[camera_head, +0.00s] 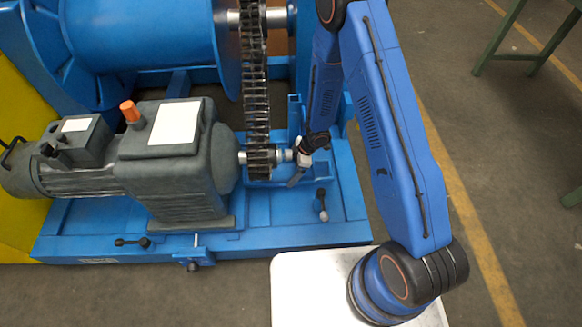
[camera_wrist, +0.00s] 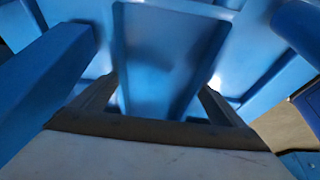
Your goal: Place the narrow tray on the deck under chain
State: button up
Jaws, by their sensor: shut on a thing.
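The narrow tray is a blue shallow trough; in the wrist view (camera_wrist: 160,75) its recessed floor and raised rims run away from my gripper. In the head view my gripper (camera_head: 297,178) is low over the blue deck (camera_head: 340,205), just right of the chain's lower end. My gripper is shut on the near end of the tray, with dark fingers on both sides in the wrist view (camera_wrist: 158,108). The chain (camera_head: 256,90) hangs down to a small sprocket (camera_head: 261,158). In the head view the tray is hard to tell from the blue deck, and whether it touches the deck is unclear.
A grey motor (camera_head: 178,165) with an orange cap stands left of the sprocket. A large blue drum (camera_head: 140,35) is behind. A pale tabletop (camera_head: 300,290) lies in front. Open floor is to the right.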

jog(key=shift+f, duration=0.85)
jog(key=shift+a+f, duration=0.2)
jog(key=shift+f, duration=0.05)
jog(key=o, duration=1.8)
jog(key=shift+f, duration=0.15)
jog(key=shift+c, duration=0.2)
jog(key=v, duration=1.2)
